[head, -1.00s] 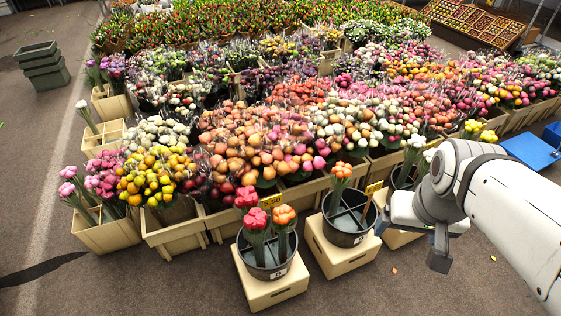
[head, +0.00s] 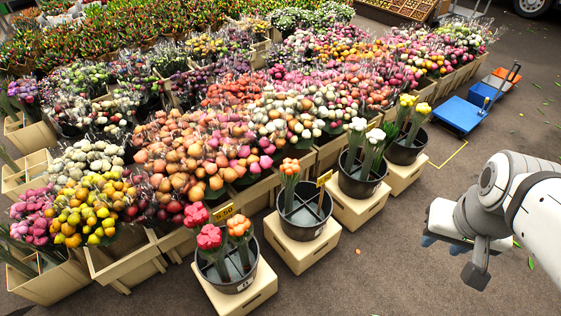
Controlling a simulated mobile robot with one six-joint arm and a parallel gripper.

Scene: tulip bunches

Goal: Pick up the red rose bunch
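A red bunch (head: 209,238) stands upright in the dark bucket (head: 246,284) at the front. A second, pinkish-red bunch (head: 196,214) stands behind it, and an orange bunch (head: 239,228) stands to its right in the same bucket. My gripper (head: 452,258) is at the right, far from the red bunches and over bare floor. Its two fingers are apart with nothing seen between them.
Another bucket (head: 309,232) with an orange bunch and a price tag stands right of the front bucket. Further buckets hold white (head: 357,126) and yellow (head: 421,108) bunches. A blue trolley (head: 459,114) stands at the back right. The floor (head: 390,270) between buckets and gripper is clear.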

